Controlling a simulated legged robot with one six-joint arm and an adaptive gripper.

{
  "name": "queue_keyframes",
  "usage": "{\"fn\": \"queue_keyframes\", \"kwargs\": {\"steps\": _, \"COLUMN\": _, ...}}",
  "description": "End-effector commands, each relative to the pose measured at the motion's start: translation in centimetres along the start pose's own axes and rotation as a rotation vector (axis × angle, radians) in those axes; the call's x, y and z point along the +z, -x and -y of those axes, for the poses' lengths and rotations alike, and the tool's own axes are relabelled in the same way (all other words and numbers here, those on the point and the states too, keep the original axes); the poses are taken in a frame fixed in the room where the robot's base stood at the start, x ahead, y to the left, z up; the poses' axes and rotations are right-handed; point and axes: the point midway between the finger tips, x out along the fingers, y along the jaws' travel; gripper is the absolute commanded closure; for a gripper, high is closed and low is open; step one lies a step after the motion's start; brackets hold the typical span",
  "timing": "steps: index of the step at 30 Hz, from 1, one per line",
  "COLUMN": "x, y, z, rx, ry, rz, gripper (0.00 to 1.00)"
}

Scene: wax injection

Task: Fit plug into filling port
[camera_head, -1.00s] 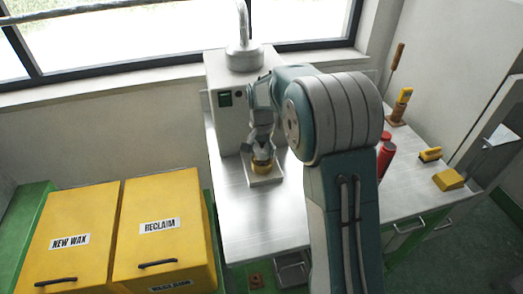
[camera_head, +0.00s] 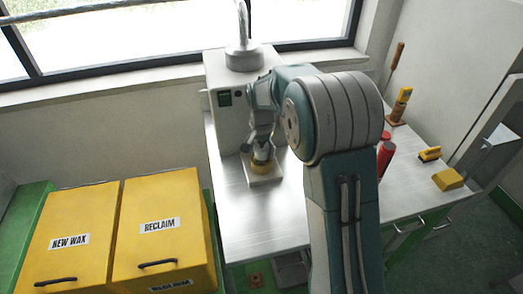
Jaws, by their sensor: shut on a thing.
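My gripper (camera_head: 262,152) points down at the front of the pale wax injector (camera_head: 228,105), over a small light block (camera_head: 264,177) on the steel bench. A yellow-brown round piece (camera_head: 262,166) sits at the fingertips, on or just above the block. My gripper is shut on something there. The held thing is small and mostly hidden by the fingers, so I cannot tell the plug from the filling port, or whether the plug is seated.
The steel bench (camera_head: 238,215) is clear in front of the block. Yellow bins (camera_head: 160,250) stand at left. A window is behind.

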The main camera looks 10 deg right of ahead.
Motion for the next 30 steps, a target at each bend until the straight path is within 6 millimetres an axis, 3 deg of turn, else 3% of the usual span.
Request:
{"fn": "queue_keyframes", "kwargs": {"steps": 29, "x": 0.0, "y": -2.0, "z": 0.0, "rx": 0.0, "ry": 0.0, "rz": 0.0, "gripper": 0.83}}
{"fn": "queue_keyframes", "kwargs": {"steps": 30, "x": 0.0, "y": -2.0, "z": 0.0, "rx": 0.0, "ry": 0.0, "rz": 0.0, "gripper": 0.14}}
